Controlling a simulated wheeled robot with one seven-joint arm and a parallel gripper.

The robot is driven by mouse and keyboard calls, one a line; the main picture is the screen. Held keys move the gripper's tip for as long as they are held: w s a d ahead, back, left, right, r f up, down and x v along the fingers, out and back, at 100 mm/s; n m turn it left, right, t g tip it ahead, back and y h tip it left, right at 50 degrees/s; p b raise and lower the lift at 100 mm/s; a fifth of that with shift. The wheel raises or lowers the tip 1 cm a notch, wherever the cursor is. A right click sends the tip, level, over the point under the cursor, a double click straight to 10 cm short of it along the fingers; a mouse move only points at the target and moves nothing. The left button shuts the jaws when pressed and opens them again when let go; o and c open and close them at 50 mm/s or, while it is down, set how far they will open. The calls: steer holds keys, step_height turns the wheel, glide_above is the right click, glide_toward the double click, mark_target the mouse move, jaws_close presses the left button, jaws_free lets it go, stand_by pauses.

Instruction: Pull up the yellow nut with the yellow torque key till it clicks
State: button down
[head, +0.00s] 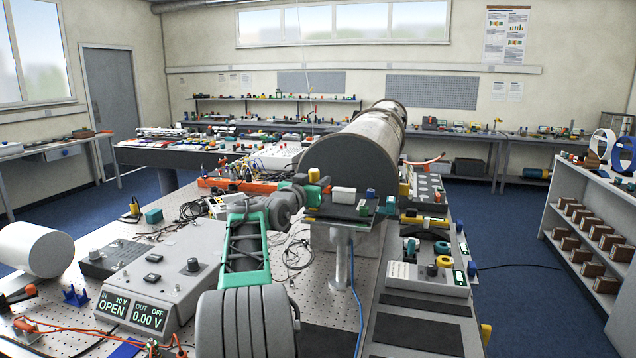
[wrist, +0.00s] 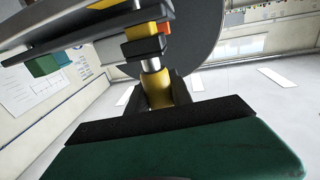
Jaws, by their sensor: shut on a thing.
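In the wrist view my gripper (wrist: 162,92) is shut on a yellow cylindrical grip, which I take for the yellow torque key (wrist: 159,90). A silver neck joins this grip to a dark block, with a yellow part (wrist: 140,30) beyond it that may be the yellow nut. Whether key and nut are engaged cannot be told. In the head view my gripper (head: 304,193) is at the left edge of a small dark platform in front of the large grey pipe (head: 352,165). A yellow piece (head: 314,175) shows just above it. My arm hides part of the area.
The platform stands on a grey post (head: 341,258) and carries a white box (head: 344,195) and a green block (head: 363,208). A grey power supply (head: 160,275) is on the left. Tools and a holder (head: 430,279) are on the right. Cables lie on the perforated table top.

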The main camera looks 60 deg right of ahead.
stand_by(0.4)
steer(key=shift+r+g, duration=0.1)
steer(key=shift+g, duration=0.2)
steer(key=shift+s+m+g, duration=0.1)
steer(key=shift+m+g, duration=0.2)
steer(key=shift+m, duration=0.1)
steer(key=shift+p, duration=0.4)
steer(key=shift+m+g+p, duration=0.3)
steer(key=shift+g+p, duration=0.05)
steer(key=shift+g, duration=0.15)
steer(key=shift+s+f+t+b, duration=0.15)
steer(key=shift+f+t+b, duration=0.2)
steer(key=shift+b, duration=0.65)
steer(key=shift+t, duration=0.25)
steer(key=shift+r+n, duration=0.25)
steer(key=shift+n, duration=0.15)
